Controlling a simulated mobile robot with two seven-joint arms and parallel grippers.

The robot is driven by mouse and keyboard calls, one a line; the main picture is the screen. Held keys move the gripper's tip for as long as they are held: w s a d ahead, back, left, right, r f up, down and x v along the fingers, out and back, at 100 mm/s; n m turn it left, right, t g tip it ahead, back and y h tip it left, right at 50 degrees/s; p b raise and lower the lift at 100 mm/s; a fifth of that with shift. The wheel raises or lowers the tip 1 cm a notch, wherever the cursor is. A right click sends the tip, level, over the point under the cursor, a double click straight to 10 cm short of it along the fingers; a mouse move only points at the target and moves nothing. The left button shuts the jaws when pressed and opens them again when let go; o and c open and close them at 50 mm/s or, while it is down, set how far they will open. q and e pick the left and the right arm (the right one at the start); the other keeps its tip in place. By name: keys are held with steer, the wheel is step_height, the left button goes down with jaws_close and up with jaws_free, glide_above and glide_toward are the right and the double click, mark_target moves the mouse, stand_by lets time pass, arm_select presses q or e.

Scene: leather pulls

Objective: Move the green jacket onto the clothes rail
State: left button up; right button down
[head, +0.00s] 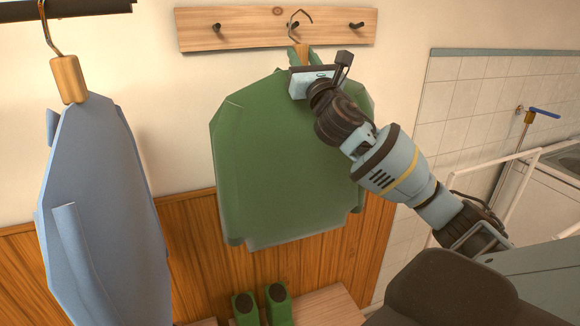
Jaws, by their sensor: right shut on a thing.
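The green jacket (270,160) hangs upright on a hanger (301,52) with a wooden neck and metal hook, in front of the wall near the middle of the head view. My right gripper (305,72) is shut at the hanger's neck, at the jacket's top; its fingertips are partly hidden. The hook is in front of the peg board's middle peg; I cannot tell whether it touches it. The clothes rail appears to be the dark bar (75,8) at the top left. My left gripper is out of view.
A blue garment (95,190) hangs on a hanger at the left, below the dark bar. The wooden peg board (240,36) is on the wall. Green boots (278,303) stand on a wooden bench (320,304) below. A white rack and a tap (529,117) are at the right.

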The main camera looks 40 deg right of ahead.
steer(key=s+a, duration=0.2)
steer(key=s, duration=0.5)
stand_by(0.6)
steer(key=shift+a, duration=0.15)
stand_by(1.4)
